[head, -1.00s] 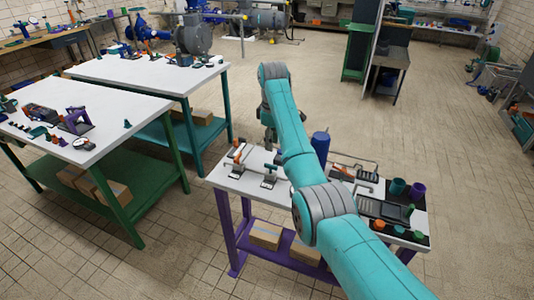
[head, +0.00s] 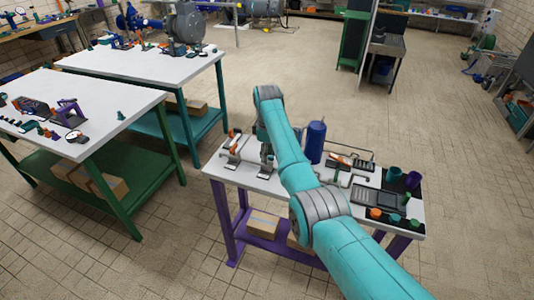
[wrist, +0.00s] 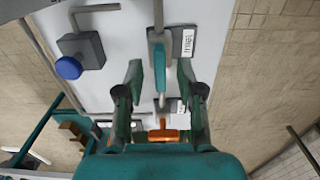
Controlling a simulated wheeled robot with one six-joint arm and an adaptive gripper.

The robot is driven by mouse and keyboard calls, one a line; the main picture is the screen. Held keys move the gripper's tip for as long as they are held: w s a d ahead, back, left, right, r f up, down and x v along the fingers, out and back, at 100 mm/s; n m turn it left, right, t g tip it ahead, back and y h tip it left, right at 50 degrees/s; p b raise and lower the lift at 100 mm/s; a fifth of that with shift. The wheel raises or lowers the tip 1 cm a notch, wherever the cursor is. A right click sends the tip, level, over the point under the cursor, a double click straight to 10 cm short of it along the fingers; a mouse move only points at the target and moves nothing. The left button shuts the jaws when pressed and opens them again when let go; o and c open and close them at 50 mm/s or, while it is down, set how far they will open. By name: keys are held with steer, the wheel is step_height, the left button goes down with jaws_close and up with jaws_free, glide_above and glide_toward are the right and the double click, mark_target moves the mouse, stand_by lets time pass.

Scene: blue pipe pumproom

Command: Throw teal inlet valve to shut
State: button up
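The teal valve lever (wrist: 160,72) shows in the wrist view as a narrow teal handle on a grey pipe fitting, with a small printed label plate (wrist: 187,43) beside it. My gripper (wrist: 160,68) is open, one finger on each side of the lever, with visible gaps between. Whether the fingers are level with the lever or above it I cannot tell. In the head view my gripper (head: 264,143) is over the left part of the purple-legged bench (head: 215,169), and it and my arm hide most of the lever there.
An orange-handled part (wrist: 163,134) lies close behind the fingers in the wrist view. A blue knob (wrist: 68,68) on a grey block is at upper left. A blue cylinder (head: 314,142) stands right of my gripper. Other white tables (head: 75,95) stand left; open floor lies beyond.

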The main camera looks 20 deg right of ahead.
steer(key=shift+c, duration=0.2)
jaws_close()
steer(key=shift+m, duration=0.4)
steer(key=m, duration=0.8)
steer(key=shift+m, duration=0.3)
steer(key=m, duration=0.8)
steer(key=shift+m, duration=0.3)
